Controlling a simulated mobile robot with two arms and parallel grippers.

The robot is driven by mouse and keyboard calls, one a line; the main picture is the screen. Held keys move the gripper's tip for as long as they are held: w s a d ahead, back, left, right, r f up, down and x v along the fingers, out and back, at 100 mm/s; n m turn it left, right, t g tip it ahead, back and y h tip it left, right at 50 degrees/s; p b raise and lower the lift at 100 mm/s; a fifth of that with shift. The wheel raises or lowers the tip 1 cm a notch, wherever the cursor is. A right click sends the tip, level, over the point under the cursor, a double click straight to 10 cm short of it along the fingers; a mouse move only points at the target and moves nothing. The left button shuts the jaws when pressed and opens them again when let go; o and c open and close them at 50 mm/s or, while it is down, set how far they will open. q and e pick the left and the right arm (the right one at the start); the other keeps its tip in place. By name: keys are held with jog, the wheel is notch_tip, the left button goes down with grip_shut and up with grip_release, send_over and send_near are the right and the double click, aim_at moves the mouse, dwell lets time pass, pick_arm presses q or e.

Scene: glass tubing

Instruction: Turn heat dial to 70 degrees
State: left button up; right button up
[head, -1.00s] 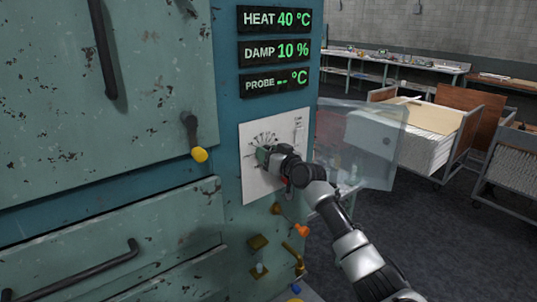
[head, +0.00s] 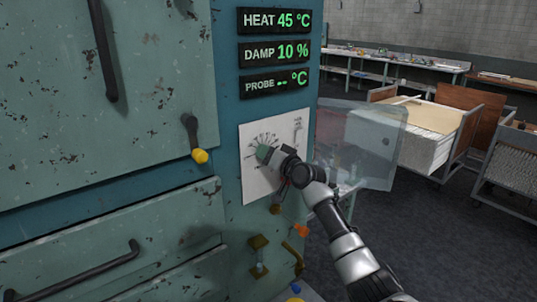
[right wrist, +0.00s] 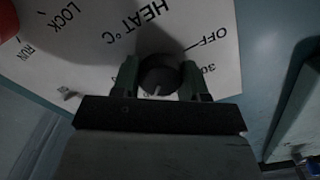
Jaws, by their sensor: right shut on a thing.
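The heat dial (right wrist: 160,76) is a dark round knob on a white panel (right wrist: 80,75) lettered "HEAT °C", with "OFF" and "30" marks at its right in the right wrist view. My right gripper (right wrist: 160,84) is shut on the dial, one finger on each side of it. In the head view my right gripper (head: 266,154) is at the white panel and hides the dial behind it. The heat display (head: 276,20) reads 45 °C. My left gripper is not in view.
Below, displays show DAMP (head: 275,51) 10 % and PROBE (head: 275,83) with dashes. A clear hinged cover (head: 365,148) stands open right of the panel. A red knob (right wrist: 8,20) is at the wrist view's left edge.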

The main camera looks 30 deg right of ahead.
jog(key=o, duration=0.9)
jog(key=s+b, duration=0.1)
jog(key=s, duration=0.6)
jog(key=s+d+b, duration=0.1)
jog(key=s, duration=0.2)
jog(key=shift+s+b, duration=0.3)
jog(key=shift+s, duration=0.1)
jog(key=shift+a+f, duration=0.1)
